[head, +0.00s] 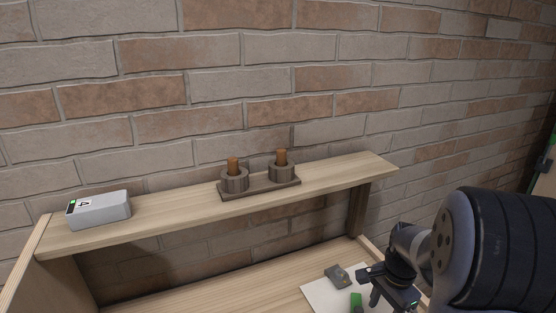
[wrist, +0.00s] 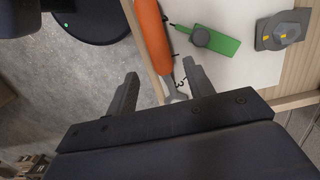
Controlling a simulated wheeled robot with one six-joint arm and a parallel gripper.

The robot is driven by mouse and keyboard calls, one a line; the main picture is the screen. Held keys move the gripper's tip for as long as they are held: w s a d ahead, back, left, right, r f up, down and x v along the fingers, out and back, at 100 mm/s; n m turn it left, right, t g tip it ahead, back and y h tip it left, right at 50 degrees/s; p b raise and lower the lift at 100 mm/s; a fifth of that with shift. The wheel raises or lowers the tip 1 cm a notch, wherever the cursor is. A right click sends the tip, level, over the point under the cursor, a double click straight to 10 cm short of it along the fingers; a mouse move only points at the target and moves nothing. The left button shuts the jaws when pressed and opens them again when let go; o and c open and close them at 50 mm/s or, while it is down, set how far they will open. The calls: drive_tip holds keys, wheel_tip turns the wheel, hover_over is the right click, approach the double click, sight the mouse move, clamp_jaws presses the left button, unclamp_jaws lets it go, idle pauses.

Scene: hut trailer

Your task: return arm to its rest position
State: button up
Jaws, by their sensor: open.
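My gripper (head: 369,286) is at the lower right of the head view, above the right front part of the desk. In the wrist view my gripper (wrist: 162,72) has its two fingers spread wide apart. It is open, with nothing held between them. Below it the view takes in the desk edge and the floor. My arm comes in from the right side of the head view, bent, with the gripper hanging low. The lower edge of the head view cuts off part of the desk.
A white sheet (head: 318,295) on the desk holds a grey block (head: 338,275) and a green tool (head: 356,299). An orange-handled tool (wrist: 152,35) lies near the desk edge. The shelf (head: 330,182) carries a grey box (head: 100,212) and a wooden tray (head: 260,188) with two cups.

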drive_tip(key=f, duration=0.6)
drive_tip(key=shift+a, duration=0.2)
drive_tip(key=shift+r, duration=0.85)
drive_tip(key=shift+s, duration=0.1)
drive_tip(key=shift+f, duration=0.1)
